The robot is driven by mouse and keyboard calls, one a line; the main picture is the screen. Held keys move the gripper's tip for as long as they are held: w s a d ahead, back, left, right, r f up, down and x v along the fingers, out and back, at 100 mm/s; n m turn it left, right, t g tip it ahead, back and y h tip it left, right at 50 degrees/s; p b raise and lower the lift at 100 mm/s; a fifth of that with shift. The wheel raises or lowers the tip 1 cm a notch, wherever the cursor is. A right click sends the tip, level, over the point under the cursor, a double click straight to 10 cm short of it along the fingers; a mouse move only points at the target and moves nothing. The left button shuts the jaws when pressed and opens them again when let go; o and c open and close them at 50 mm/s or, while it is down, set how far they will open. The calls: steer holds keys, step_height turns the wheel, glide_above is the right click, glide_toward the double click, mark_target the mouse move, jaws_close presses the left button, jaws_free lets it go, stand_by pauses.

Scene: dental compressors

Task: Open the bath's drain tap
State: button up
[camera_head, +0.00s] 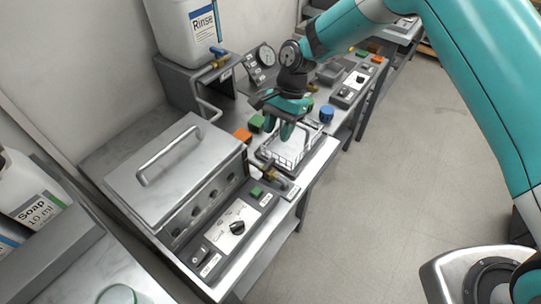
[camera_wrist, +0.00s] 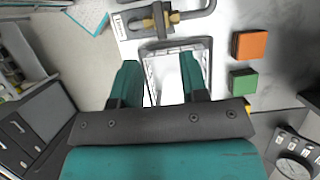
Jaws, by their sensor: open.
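The bath (camera_head: 175,170) is a steel box with a closed, handled lid at the left of the head view. A brass drain tap (camera_head: 268,172) sticks out low on its right side; the brass tap (camera_wrist: 157,20) also shows at the top of the wrist view. The fingers are apart from the tap.
An orange block (camera_head: 242,135) and a green block (camera_head: 257,123) lie left of the basket. A blue knob-like item (camera_head: 326,113) stands right of it. A Rinse canister (camera_head: 187,30) with its own tap sits on a raised stand behind. A control panel (camera_head: 235,228) fronts the bath.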

mark_target(269, 163)
steer(key=p+x, duration=0.2)
steer(key=x, duration=0.7)
steer(key=shift+f, duration=0.15)
jaws_close()
